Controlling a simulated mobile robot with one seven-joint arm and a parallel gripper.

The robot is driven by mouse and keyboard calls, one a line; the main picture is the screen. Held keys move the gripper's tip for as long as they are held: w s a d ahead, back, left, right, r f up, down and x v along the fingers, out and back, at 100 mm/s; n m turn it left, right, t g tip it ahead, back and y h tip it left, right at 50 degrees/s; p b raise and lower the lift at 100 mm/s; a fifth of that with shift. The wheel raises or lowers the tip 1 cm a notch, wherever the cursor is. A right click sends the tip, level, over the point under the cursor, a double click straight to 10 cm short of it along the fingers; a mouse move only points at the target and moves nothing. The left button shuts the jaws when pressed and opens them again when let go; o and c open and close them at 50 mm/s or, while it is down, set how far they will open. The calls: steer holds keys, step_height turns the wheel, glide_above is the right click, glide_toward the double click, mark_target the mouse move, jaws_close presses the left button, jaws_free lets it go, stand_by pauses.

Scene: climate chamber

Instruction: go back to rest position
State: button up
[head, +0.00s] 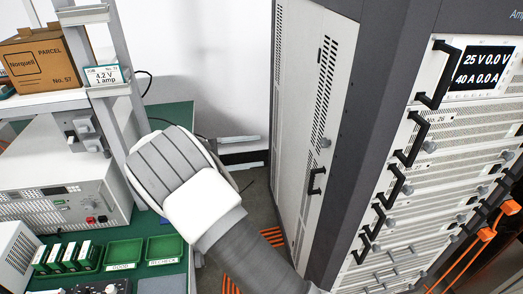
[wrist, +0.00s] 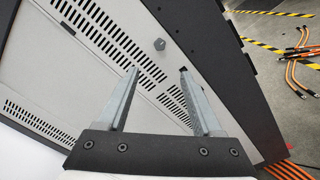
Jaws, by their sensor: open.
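My gripper (wrist: 158,88) shows in the wrist view with its two grey fingers apart and nothing between them. Beyond the fingertips is the light side panel of the equipment cabinet (wrist: 85,80), with vent slots and a small round knob (wrist: 159,44). I cannot tell how far the fingers are from the panel. In the head view my arm reaches up from the bottom centre, in front of the bench's right end, and the gripper fingers are hidden there.
The tall dark cabinet (head: 345,110) with handled rack units fills the right. The green bench (head: 172,112) at left carries a white instrument (head: 40,180), green trays (head: 124,252) and a shelf with a parcel box (head: 42,62). Orange cables (wrist: 290,75) lie on the floor.

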stand_by(0.4)
steer(key=s+d+r+m+g+y, duration=0.25)
steer(key=s+d+y, duration=0.2)
steer(key=d, duration=0.35)
steer(key=s+d+r+m+g+y, duration=0.2)
steer(key=s+d+r+y, duration=0.25)
steer(key=d, duration=0.35)
steer(key=s+r+m+t+y, duration=0.1)
steer(key=s+m+t+y, duration=0.2)
steer(key=s, duration=0.5)
steer(key=s+d+r+m+t+y+p, duration=0.1)
steer(key=s+r+m+t+y, duration=0.1)
steer(key=s+y, duration=0.3)
steer(key=s+m+t, duration=0.1)
steer(key=s, duration=0.3)
steer(key=shift+d+r+t+y, duration=0.15)
steer(key=shift+r+t+y, duration=0.05)
steer(key=shift+t+y, duration=0.15)
steer(key=shift+d+m, duration=0.1)
steer(key=shift+m, duration=0.15)
